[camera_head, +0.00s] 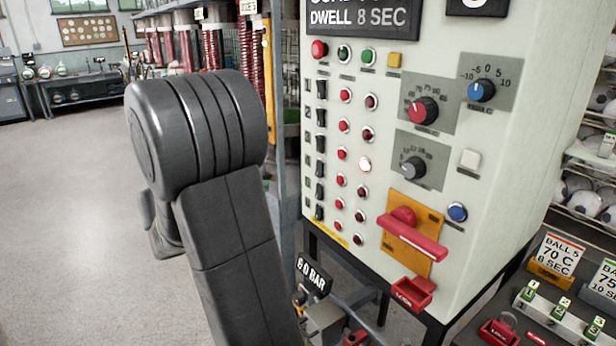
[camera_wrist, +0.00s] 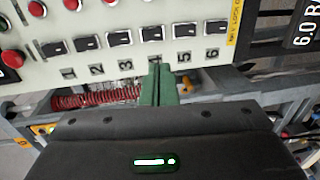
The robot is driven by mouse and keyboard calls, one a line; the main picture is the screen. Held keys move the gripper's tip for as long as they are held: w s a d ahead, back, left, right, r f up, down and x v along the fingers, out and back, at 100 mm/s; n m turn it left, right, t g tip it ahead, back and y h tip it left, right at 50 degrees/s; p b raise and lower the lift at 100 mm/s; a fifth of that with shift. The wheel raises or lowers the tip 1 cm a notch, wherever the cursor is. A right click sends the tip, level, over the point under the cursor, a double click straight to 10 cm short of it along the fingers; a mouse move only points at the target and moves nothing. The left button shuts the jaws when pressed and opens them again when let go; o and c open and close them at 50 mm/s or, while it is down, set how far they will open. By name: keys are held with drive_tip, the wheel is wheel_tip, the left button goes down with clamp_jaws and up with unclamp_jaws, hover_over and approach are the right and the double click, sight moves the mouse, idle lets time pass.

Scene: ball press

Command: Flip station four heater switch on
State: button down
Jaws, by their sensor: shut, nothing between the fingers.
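The station four heater switch (camera_wrist: 152,34) is a small black rocker in a numbered row on the pale panel in the wrist view. In the head view it is the fourth black rocker (camera_head: 319,168) down a column. My gripper (camera_wrist: 158,68) has its green fingers shut together and empty. The tips are at the number 4 label, just below the switch, and partly cover that label. I cannot tell whether they touch the panel, or which way the rocker is set. The gripper does not show in the head view.
Neighbouring rockers three (camera_wrist: 120,38) and five (camera_wrist: 184,30) sit close on either side. Red and dark lamps stand beside the column; one lamp (camera_head: 364,165) glows bright. A red handle (camera_head: 412,238) juts from the panel. A 6.0 bar sign (camera_head: 313,275) is below.

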sight(317, 175)
drive_tip(key=p+x, duration=0.3)
drive_tip(key=x, duration=1)
drive_tip(key=shift+w+d, duration=0.15)
drive_tip(key=shift+d, duration=0.05)
drive_tip(key=shift+w+d+f, duration=0.1)
drive_tip(key=shift+w+d, duration=0.1)
drive_tip(key=shift+d, duration=0.05)
drive_tip(key=shift+f+b, duration=0.1)
drive_tip(key=shift+b, duration=0.2)
drive_tip(key=shift+w+d+f+b, duration=0.15)
drive_tip(key=shift+f+b, duration=0.15)
drive_tip(key=shift+b, duration=0.8)
drive_tip(key=shift+r+p, duration=0.4)
drive_tip(key=shift+p, duration=0.05)
drive_tip(key=shift+s+a+f+b, duration=0.3)
drive_tip(key=shift+a+b, duration=0.15)
drive_tip(key=shift+b, duration=0.1)
drive_tip(key=f+b+v, duration=0.3)
drive_tip(key=v, duration=0.9)
drive_tip(key=shift+s+a, duration=0.35)
drive_tip(key=shift+a, duration=0.05)
drive_tip(key=shift+w+d+r, duration=0.1)
drive_tip(key=shift+r, duration=0.05)
